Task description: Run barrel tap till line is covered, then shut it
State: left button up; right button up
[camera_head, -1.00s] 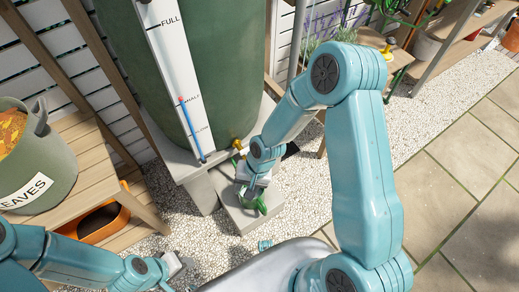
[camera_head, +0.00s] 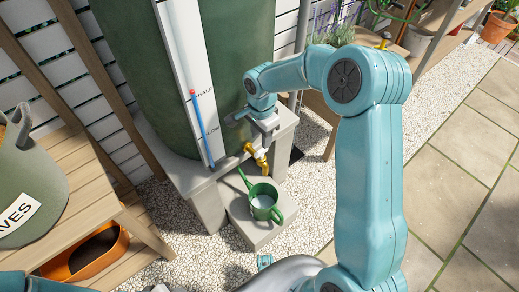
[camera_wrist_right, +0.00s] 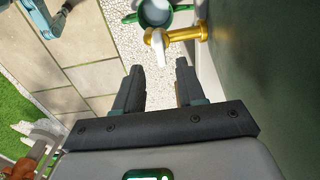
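The green barrel (camera_head: 235,50) stands on a grey stand with a brass tap (camera_head: 258,157) low on its front. A green watering can (camera_head: 265,200) stands upright on the block below the tap; its inside looks pale, and no line inside can be made out. My right gripper (camera_head: 262,125) is just above the tap. In the right wrist view its fingers (camera_wrist_right: 157,78) are apart and empty, short of the tap's pale lever (camera_wrist_right: 158,45). The can (camera_wrist_right: 155,12) shows beyond. No stream of water is visible. A bit of my left gripper (camera_head: 160,288) shows at the bottom edge.
A white gauge board (camera_head: 185,65) with a blue tube runs down the barrel. A wooden bench (camera_head: 95,190) with a green leaf tub (camera_head: 30,180) and an orange-rimmed container (camera_head: 85,262) is at the left. Gravel and paving (camera_head: 455,150) at the right are clear.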

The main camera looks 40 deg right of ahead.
aim_at(261, 150)
notch_tip(261, 150, down, 6)
jog(key=shift+b, duration=0.35)
grip_shut()
